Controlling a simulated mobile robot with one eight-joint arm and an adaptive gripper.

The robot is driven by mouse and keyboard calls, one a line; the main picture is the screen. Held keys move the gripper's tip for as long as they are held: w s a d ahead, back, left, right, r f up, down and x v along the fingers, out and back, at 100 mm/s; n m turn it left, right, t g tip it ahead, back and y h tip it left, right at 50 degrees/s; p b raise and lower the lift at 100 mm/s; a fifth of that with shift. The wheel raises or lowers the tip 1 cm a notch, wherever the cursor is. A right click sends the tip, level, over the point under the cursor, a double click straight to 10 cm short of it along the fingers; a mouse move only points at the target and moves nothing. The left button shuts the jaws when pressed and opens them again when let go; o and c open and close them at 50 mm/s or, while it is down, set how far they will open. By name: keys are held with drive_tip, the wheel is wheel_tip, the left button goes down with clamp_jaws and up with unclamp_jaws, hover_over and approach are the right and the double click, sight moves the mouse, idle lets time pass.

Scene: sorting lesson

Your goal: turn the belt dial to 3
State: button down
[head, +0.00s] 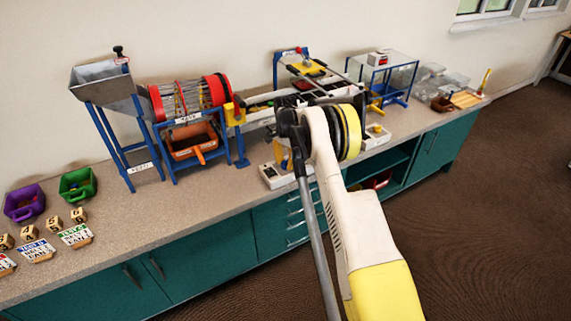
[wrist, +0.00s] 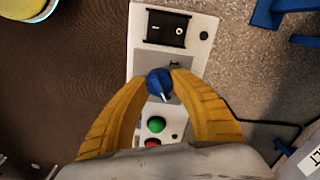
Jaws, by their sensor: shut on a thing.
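The blue belt dial (wrist: 157,82) sits on a white control box (wrist: 196,62) in the wrist view. It has a pale pointer line that points down and slightly right in the picture. The yellow fingers of my gripper (wrist: 160,80) are shut on the dial, one on each side. The numbers around the dial are hidden or too small to read. In the head view the control box (head: 271,180) shows at the worktop's front edge, and my arm hides the dial and most of the gripper.
The box also bears a black rocker switch (wrist: 167,29), a green button (wrist: 156,125) and a red button (wrist: 153,142). A blue-framed drum machine (head: 190,98) stands behind left. A glass-sided tank (head: 398,72) stands right. Bins and number blocks are at far left.

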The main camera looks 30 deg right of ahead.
sight(285, 161)
drive_tip(key=shift+m, duration=0.5)
drive_tip(key=c, duration=1)
unclamp_jaws()
wheel_tip(285, 161, up, 12)
